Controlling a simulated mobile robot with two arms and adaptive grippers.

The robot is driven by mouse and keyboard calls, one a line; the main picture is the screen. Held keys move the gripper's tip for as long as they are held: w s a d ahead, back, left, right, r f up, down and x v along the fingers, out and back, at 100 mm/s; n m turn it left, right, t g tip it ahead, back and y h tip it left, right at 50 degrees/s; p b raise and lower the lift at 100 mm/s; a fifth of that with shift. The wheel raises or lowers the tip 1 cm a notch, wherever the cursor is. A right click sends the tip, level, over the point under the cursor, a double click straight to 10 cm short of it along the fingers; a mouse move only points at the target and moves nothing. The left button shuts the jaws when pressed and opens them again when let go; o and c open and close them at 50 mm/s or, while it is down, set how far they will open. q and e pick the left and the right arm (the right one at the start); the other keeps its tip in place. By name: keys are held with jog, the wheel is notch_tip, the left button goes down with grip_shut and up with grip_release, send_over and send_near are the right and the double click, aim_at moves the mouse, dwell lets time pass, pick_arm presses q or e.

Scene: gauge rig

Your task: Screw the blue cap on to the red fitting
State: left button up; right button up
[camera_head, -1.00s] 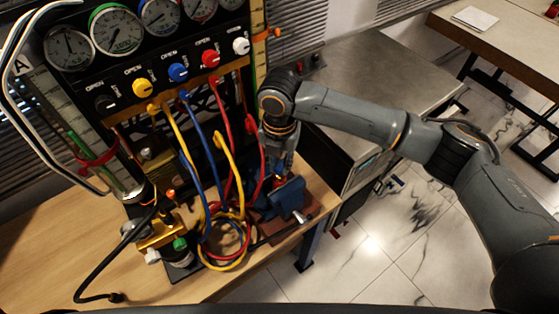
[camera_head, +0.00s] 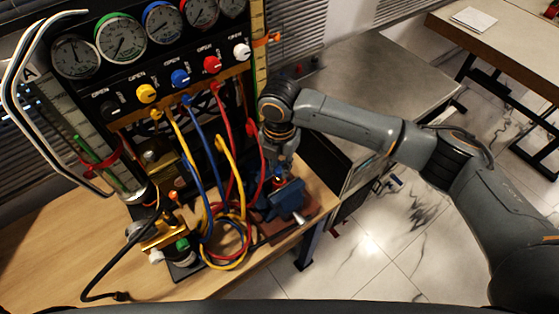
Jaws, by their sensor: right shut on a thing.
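My right gripper (camera_head: 280,170) points down from the end of the arm on the right, just above a blue vise (camera_head: 287,198) at the table's right front edge. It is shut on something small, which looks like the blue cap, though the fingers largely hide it. A small spot of red shows just below the fingertips, at the top of the vise; it may be the red fitting (camera_head: 278,182). I cannot tell whether cap and fitting touch. My left gripper is out of view.
A gauge panel (camera_head: 125,95) with coloured knobs stands behind. Yellow, blue and red hoses (camera_head: 225,262) hang from it and coil left of the vise. A brass valve block (camera_head: 160,235) stands farther left. The wooden table (camera_head: 60,250) is mostly bare at left.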

jog(key=shift+s+m+p, duration=0.15)
jog(key=shift+m+p, duration=1.05)
jog(key=shift+m, duration=0.1)
jog(key=shift+f, duration=0.1)
jog(key=shift+m, duration=0.4)
jog(key=shift+m, duration=0.6)
jog(key=m, duration=0.3)
jog(key=shift+m, duration=0.3)
jog(key=m, duration=0.4)
jog(key=shift+m, duration=0.4)
